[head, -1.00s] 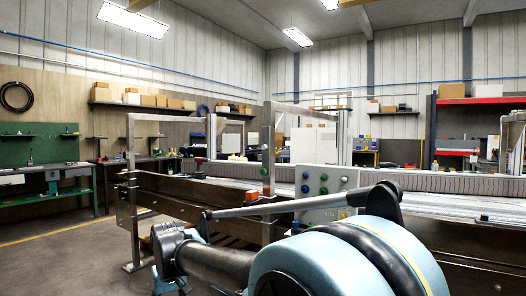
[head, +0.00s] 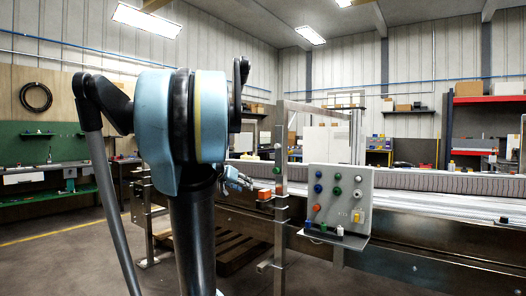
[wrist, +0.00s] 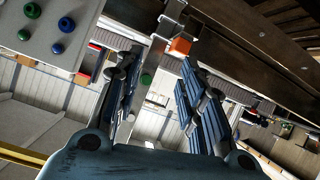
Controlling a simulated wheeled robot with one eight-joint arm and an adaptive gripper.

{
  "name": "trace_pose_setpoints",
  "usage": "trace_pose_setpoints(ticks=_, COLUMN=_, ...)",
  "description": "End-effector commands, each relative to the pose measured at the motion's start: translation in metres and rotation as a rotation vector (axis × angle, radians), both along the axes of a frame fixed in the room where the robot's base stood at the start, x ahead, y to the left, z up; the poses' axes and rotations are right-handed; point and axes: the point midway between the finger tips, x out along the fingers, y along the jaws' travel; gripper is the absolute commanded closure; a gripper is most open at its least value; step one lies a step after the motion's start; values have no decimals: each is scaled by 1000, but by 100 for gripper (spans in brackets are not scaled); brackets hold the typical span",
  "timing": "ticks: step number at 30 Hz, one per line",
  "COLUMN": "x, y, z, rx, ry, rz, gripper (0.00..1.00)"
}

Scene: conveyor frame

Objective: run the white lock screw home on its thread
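My gripper (head: 236,179) is left of the upright metal post (head: 281,190), partly hidden behind my arm. In the wrist view my gripper (wrist: 160,68) is open, its two dark ribbed fingers apart with nothing between the tips. An orange block (wrist: 181,45) on a metal bracket shows beyond the fingers; it also shows beside the post in the head view (head: 265,195). The grey control panel (head: 337,185) carries several coloured knobs, among them a small whitish one (head: 358,193). I cannot tell whether that is the white lock screw, and I see no thread clearly.
A small ledge (head: 333,238) under the panel holds several small coloured pieces. The conveyor frame (head: 420,245) runs to the right. A wooden pallet (head: 235,250) lies beneath the frame. A green workbench (head: 45,175) stands at the far left. The floor at the left front is open.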

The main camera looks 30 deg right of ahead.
Motion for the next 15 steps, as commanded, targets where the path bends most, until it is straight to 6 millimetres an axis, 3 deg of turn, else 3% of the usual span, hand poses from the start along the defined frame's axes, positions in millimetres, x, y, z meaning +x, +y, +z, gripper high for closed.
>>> trace_pose_setpoints(ticks=3, x=29, y=-46, z=41, rx=-91, ry=-99, rz=-51, gripper=64)
trace_pose_setpoints(ticks=9, x=72, y=-115, z=98, rx=-232, ry=-251, rz=-88, gripper=64)
trace_pose_setpoints(ticks=15, x=102, y=-162, z=132, rx=-318, ry=-346, rz=-81, gripper=64)
